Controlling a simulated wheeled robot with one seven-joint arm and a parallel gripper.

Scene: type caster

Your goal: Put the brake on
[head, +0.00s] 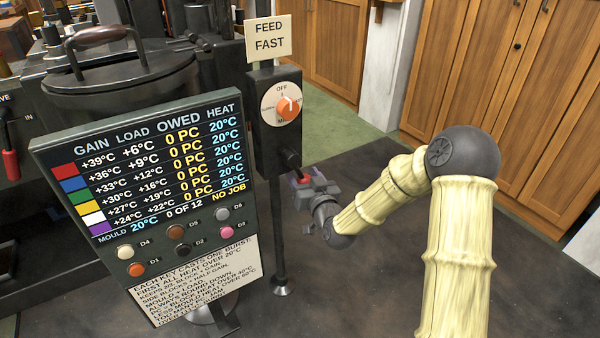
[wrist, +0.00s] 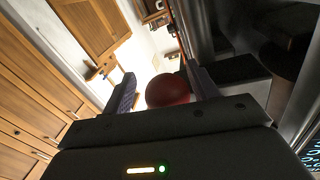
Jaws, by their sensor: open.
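A lever with a dark shaft (head: 291,159) sticks out of the lower part of a black control box (head: 264,150). Its red ball knob (wrist: 168,90) shows in the wrist view between the two fingers of my gripper (wrist: 161,84). In the head view my gripper (head: 306,184) is at the knob, just below and right of the box, and mostly covers it. The fingers are open, one on each side of the knob; I cannot tell whether either touches it. No label reading "brake" is legible on the lever.
The box carries an orange dial (head: 289,107) and a "FEED FAST" sign (head: 269,38). A display panel (head: 150,180) with several coloured buttons stands left of it. Another red handle (head: 11,164) is at far left. Floor on the right is clear before wooden cabinets (head: 480,85).

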